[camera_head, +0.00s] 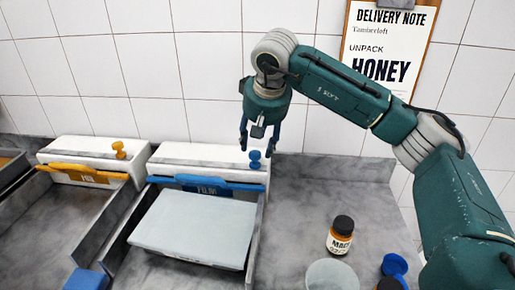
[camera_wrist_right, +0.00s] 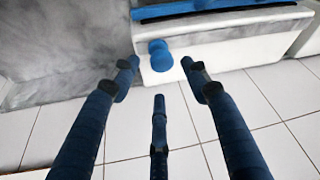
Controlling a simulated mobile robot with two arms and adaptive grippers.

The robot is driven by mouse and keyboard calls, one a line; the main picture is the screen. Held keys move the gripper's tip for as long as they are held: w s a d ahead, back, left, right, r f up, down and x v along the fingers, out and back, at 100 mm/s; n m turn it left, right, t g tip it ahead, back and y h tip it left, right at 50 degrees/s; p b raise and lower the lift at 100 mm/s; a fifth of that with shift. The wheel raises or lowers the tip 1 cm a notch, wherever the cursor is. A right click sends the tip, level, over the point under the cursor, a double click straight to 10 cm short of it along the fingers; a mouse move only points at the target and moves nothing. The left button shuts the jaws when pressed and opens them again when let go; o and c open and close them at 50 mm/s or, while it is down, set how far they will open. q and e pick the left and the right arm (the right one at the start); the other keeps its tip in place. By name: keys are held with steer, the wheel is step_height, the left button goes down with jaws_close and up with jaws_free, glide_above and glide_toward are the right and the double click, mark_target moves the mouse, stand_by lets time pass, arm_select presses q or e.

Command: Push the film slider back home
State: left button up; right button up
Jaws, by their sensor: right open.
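The film slider shows as a blue knob (camera_head: 255,159) at the right end of the white film dispenser (camera_head: 185,153), whose blue bar (camera_head: 205,184) reads FILM. My right gripper (camera_head: 258,143) points down just above and behind the knob in the head view, with its fingers spread and nothing between them. In the right wrist view the knob (camera_wrist_right: 160,55) lies just beyond the gap between the open fingers (camera_wrist_right: 160,82); I cannot tell whether any finger touches it. My left gripper is not in view.
An orange-knobbed dispenser (camera_head: 92,150) stands to the left. A pale sheet-covered tray (camera_head: 195,228) lies before the film dispenser. A dark-capped jar (camera_head: 340,236) and a blue item (camera_head: 396,265) stand at right. The tiled wall with the delivery note (camera_head: 388,45) is behind.

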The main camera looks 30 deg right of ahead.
steer(key=v, duration=0.8)
steer(key=shift+d, duration=0.2)
steer(key=shift+s+r, duration=0.1)
